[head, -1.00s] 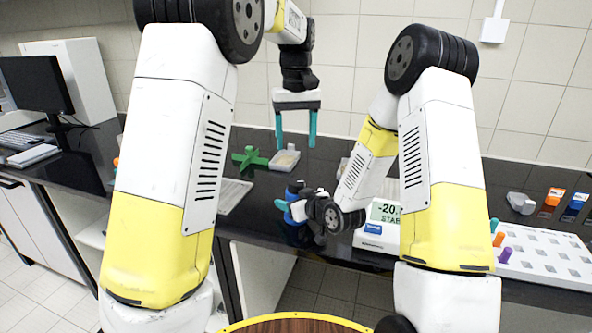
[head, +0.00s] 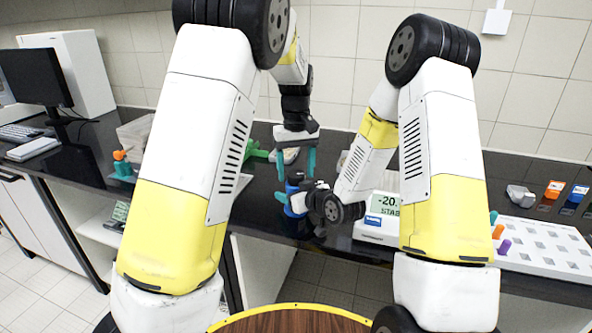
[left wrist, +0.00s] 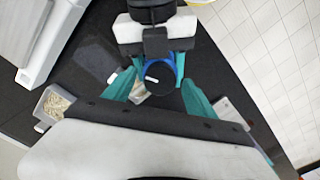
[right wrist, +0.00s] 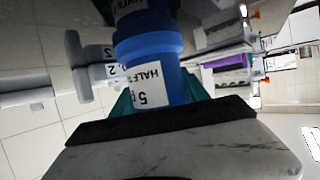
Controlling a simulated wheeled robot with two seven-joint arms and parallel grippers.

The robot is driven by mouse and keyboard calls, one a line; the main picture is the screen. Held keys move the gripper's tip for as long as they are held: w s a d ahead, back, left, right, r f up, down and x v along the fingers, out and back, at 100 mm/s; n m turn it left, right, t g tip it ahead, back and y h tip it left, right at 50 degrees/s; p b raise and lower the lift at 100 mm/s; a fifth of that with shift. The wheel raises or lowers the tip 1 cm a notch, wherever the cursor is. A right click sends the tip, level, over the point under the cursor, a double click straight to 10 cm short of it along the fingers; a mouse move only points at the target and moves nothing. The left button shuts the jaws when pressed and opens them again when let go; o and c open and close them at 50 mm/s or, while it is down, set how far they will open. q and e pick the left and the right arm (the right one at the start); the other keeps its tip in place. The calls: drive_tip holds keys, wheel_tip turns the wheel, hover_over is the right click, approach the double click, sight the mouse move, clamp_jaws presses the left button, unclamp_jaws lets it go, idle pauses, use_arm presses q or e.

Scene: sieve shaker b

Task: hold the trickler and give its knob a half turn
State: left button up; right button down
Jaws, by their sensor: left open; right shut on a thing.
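In the left wrist view the knob (left wrist: 159,78) is a dark disc with a white mark and a blue rim. My left gripper (head: 295,174) is open and points down over the trickler. Its teal fingers (left wrist: 160,90) appear on either side of the knob; contact cannot be told.
A white balance (head: 376,229) stands just right of the trickler. A white rack (head: 545,245) with coloured pegs lies farther right. A green object (head: 255,150) and a pale dish (head: 290,155) lie behind. The dark counter's front edge is close.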

sight(296, 174)
use_arm(q)
drive_tip(key=c, duration=1.4)
drive_tip(key=shift+m, duration=1.6)
drive_tip(key=o, duration=1.4)
wheel_tip(296, 174, up, 12)
